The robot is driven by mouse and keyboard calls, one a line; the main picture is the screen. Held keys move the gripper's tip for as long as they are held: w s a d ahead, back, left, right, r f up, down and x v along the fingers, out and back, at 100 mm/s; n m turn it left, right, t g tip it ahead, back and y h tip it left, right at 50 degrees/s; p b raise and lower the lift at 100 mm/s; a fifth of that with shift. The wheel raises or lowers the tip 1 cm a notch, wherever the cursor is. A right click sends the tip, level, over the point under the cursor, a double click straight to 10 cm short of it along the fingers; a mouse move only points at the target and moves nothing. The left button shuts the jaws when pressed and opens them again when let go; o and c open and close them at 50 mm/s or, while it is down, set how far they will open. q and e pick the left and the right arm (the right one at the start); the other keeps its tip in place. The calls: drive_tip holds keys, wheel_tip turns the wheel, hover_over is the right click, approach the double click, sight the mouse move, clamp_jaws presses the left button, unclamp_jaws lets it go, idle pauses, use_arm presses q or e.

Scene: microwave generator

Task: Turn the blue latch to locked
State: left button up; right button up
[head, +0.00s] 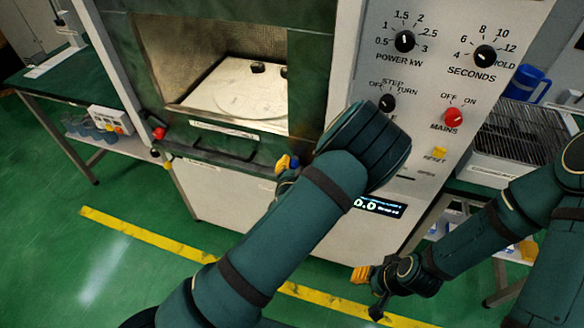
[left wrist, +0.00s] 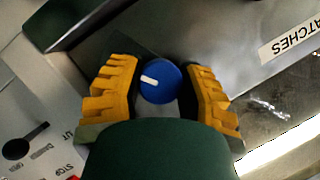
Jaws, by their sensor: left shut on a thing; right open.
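The blue latch (left wrist: 165,88) is a round blue knob with a white pointer line, seen between my fingers in the left wrist view. The line points to the left in that view. My left gripper (left wrist: 161,78) has its yellow fingers closed on either side of the latch. In the head view, my left gripper (head: 284,163) is at the front of the green-framed chamber, mostly hidden behind my forearm, and only a small bit of blue shows beside it. My right gripper (head: 369,287) is open and empty, low in front of the cabinet.
The chamber holds a pale round turntable (head: 240,98), with its front open. The control panel has black dials and a red mains knob (head: 454,117). A "LATCHES" label (left wrist: 291,31) is near the latch. A wire rack (head: 522,130) stands at right, and a green table (head: 75,90) at left.

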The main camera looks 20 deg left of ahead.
use_arm(q)
drive_tip(key=shift+a+n+h+b, duration=0.15)
drive_tip(key=shift+n+h+b, duration=0.3)
drive_tip(key=shift+n, duration=0.45)
drive_tip(key=shift+f+n+g+h+b, duration=0.1)
drive_tip(key=shift+n+g+h+b, duration=0.2)
drive_tip(key=shift+n+h+b, duration=0.5)
drive_tip(key=n+h+b, duration=0.2)
drive_tip(key=n+b, duration=0.1)
drive_tip(key=b, duration=0.1)
drive_tip(key=shift+n+h+b, duration=0.45)
drive_tip(key=shift+n+b, duration=0.1)
drive_tip(key=shift+n, duration=0.15)
drive_tip(key=shift+n+h, duration=0.4)
drive_tip(key=shift+n, duration=0.2)
drive_tip(key=shift+n+h, duration=0.8)
drive_tip(key=shift+n, duration=0.5)
